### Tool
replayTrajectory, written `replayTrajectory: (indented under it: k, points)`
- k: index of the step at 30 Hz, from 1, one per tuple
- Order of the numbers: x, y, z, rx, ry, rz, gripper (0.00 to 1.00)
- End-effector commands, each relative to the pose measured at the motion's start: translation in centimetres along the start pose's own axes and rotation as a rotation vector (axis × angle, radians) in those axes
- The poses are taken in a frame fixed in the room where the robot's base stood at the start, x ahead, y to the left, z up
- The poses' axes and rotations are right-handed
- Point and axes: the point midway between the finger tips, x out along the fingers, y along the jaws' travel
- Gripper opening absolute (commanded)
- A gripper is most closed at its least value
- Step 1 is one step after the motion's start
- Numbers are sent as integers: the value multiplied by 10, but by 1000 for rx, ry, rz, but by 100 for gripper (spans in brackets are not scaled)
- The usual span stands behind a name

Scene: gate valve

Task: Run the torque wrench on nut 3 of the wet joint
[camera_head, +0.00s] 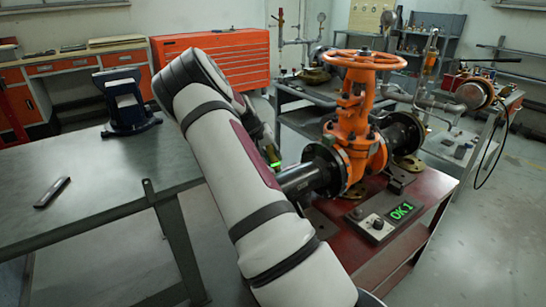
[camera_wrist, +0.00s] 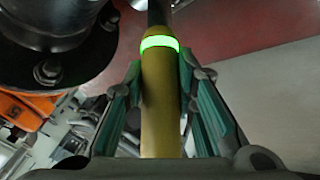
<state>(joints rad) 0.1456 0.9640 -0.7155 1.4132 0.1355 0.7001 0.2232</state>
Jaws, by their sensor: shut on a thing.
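My gripper (camera_wrist: 161,78) is shut on the yellow handle of the torque wrench (camera_wrist: 160,115), with a green-padded finger on each side. A green ring glows on the wrench, and its dark shaft runs out of the wrist view at the top. In the head view the orange gate valve (camera_head: 352,130) stands on a red bench between dark flanged pipes. The green glow (camera_head: 275,164) shows beside the left flange (camera_head: 322,168). My arm hides most of the gripper there. A dark flange (camera_wrist: 55,22) is at upper left in the wrist view. I cannot tell which nut the wrench meets.
A control box (camera_head: 378,224) on the red bench (camera_head: 425,195) reads "OK 1" in green. A grey table (camera_head: 95,180) at left bears a dark vise (camera_head: 128,105) and a small dark bar (camera_head: 52,192). Floor is clear at right.

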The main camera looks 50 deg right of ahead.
Motion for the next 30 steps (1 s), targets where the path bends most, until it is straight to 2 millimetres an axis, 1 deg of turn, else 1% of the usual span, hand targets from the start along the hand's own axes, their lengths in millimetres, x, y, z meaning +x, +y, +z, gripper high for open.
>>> replayTrajectory:
  k: [4,26,30]
  points:
    - [-3,1,0,3,8,-4,0]
    - [17,28,-19,4,7,-3,0]
    - [15,27,-19,3,7,-3,0]
